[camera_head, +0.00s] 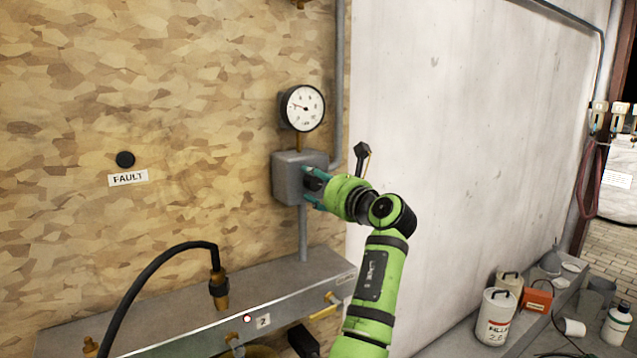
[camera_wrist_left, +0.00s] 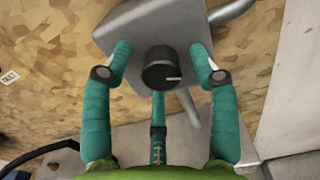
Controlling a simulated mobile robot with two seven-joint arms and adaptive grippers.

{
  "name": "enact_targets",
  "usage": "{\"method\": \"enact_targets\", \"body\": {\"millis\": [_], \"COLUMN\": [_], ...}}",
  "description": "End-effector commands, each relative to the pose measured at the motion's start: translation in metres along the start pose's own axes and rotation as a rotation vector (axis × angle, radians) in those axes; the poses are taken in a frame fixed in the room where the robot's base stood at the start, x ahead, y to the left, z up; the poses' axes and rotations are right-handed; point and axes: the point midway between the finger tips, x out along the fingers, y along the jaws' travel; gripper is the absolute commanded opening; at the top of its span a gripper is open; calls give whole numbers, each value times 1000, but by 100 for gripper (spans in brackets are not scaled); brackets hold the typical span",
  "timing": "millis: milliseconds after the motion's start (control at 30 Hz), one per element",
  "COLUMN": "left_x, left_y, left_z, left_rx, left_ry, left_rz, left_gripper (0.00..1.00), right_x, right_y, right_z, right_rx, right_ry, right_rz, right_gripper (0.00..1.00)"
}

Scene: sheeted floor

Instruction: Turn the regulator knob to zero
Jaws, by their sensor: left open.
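The regulator is a grey box (camera_head: 290,178) on the wood-panel wall, with a pipe above and below. Its black round knob (camera_wrist_left: 161,70) shows in the wrist view, with a white mark pointing right. A round white gauge (camera_head: 303,107) sits above the box, its dark needle pointing left and slightly up. My left gripper (camera_head: 312,187) is at the front of the box. In the wrist view its teal fingers (camera_wrist_left: 160,62) are spread around the knob, left, right and below, with gaps to it visible. The right gripper is not in view.
A metal ledge (camera_head: 290,285) with a black hose (camera_head: 150,265) and brass fittings runs below the box. A black button (camera_head: 125,159) above a FAULT label (camera_head: 128,178) is at left. White containers (camera_head: 496,315) stand at lower right.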

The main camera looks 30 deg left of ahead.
Motion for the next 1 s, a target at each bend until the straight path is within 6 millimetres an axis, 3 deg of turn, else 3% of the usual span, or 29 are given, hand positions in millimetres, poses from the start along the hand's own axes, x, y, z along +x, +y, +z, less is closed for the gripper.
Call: {"method": "enact_targets", "body": {"millis": [67,167,200,233,733,1000], "left_x": [0,0,0,0,0,0], "left_y": [0,0,0,0,0,0], "left_z": [0,0,0,0,4,6], "left_rx": [0,0,-1,-1,-29,-172], "left_ry": [0,0,0,-1,-8,-11], "left_rz": [0,0,0,0,-3,-3], "left_gripper": [60,24,8,5,4,4], "right_x": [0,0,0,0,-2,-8], "right_y": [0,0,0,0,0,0], "right_z": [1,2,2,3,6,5], "right_rx": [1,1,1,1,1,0], "right_ry": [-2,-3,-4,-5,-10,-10], "right_rz": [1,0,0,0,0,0], "right_gripper": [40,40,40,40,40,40]}}
